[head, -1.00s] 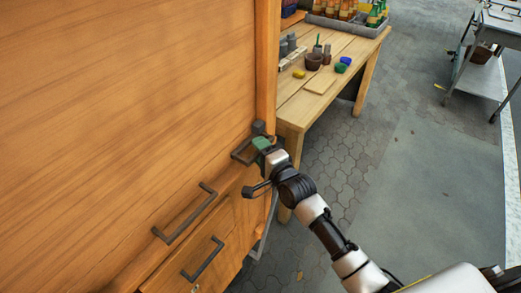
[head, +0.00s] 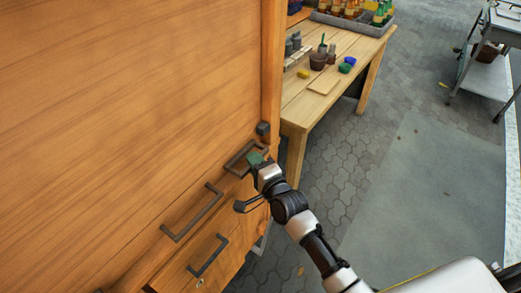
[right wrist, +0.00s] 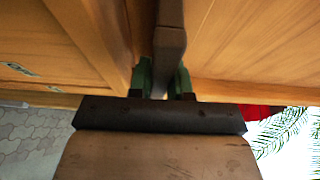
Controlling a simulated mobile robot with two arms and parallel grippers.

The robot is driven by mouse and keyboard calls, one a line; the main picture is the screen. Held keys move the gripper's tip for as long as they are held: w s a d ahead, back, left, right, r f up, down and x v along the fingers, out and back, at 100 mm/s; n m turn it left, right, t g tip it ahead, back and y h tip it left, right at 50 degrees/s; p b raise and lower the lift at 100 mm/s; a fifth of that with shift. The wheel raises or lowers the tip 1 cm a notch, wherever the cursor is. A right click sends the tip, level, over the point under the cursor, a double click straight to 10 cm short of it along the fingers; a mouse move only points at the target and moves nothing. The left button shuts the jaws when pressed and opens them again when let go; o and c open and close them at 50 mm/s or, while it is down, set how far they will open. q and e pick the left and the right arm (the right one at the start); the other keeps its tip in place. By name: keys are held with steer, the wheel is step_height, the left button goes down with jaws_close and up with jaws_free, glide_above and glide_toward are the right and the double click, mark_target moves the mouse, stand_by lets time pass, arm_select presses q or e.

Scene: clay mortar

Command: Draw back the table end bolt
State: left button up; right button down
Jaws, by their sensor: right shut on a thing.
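The bolt shows in the head view as a dark metal loop handle (head: 236,163) at the edge of the wooden cabinet front, below a dark block (head: 263,128) on the corner post. My right gripper (head: 256,159), with green fingertips, is shut on the outer end of this loop. In the right wrist view a dark metal bar (right wrist: 171,45) runs down between the green fingertips (right wrist: 160,80), which close on both sides of it. The fingertips partly hide the grasped part. My left gripper is not in view.
Two dark drawer handles, an upper one (head: 192,212) and a lower one (head: 208,257), stick out nearby. A wooden table (head: 345,48) with pots and a bottle crate (head: 350,22) stands behind.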

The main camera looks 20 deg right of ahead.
steer(key=shift+a+f, duration=0.15)
steer(key=c, duration=1.1)
jaws_free()
steer(key=shift+s, duration=0.15)
steer(key=shift+o, duration=0.2)
steer(key=v, duration=1)
steer(key=shift+s+b, duration=0.35)
steer(key=shift+b, duration=0.05)
